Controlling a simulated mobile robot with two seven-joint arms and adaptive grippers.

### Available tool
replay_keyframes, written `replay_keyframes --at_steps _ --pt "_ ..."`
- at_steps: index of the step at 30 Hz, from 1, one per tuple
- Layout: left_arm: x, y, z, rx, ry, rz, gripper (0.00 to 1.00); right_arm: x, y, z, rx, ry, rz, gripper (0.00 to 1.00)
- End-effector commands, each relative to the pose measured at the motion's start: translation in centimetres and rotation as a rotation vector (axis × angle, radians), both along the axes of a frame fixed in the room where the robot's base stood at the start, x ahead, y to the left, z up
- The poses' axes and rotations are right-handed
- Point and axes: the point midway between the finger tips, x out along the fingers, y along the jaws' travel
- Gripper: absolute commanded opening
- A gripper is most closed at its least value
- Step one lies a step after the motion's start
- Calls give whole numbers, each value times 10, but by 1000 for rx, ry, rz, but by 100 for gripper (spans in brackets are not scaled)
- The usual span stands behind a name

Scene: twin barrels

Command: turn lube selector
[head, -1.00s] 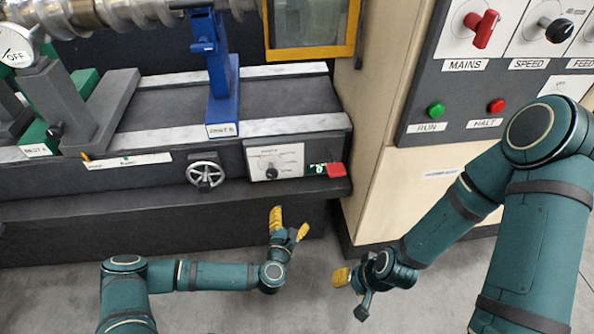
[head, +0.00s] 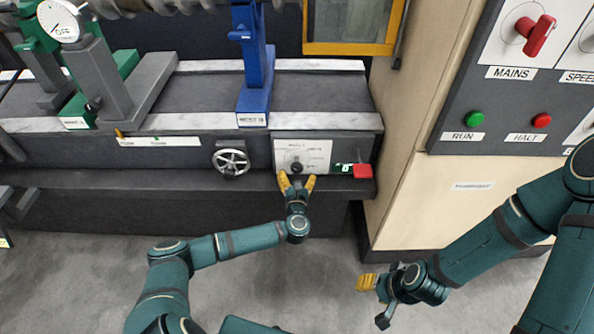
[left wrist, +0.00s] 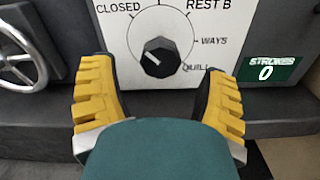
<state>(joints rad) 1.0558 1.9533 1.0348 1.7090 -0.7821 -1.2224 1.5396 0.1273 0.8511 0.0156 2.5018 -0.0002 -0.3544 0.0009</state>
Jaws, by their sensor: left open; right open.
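The lube selector is a black knob (head: 296,167) on a white dial plate (head: 318,150) on the front of the machine bed. In the left wrist view the knob (left wrist: 160,58) has a white pointer mark aimed to the upper left, toward the CLOSED label. REST B, WAYS and a partly hidden QUILL label lie round to the right. My left gripper (head: 297,183) is open just below and in front of the knob, its yellow fingers either side and apart from it. My right gripper (head: 375,289) hangs at the lower middle, away from the dial.
A handwheel (head: 231,160) is left of the dial. A green STROKES counter (left wrist: 266,71) reading 0 and a red tab (head: 362,171) are right of it. A control panel with a red MAINS switch (head: 538,35) stands at right. The floor (head: 100,270) in front is bare.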

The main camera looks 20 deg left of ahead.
Motion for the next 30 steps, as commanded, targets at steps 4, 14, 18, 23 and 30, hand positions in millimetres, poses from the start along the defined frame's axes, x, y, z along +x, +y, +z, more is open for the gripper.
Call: replay_keyframes --at_steps 4,14,18,23,30 --pt "20 5 0 0 -1 0 75 1 0 -4 0 -2 -1 47" --pt "32 9 0 0 0 -1 75 1 0 -5 0 -3 -1 47" --pt "32 9 0 0 0 -1 75 1 0 -5 0 -3 -1 47" --pt "32 9 0 0 0 -1 27 1 0 -5 0 -3 -1 47" --pt "32 9 0 3 1 -1 6 1 0 -5 0 -3 -1 47"
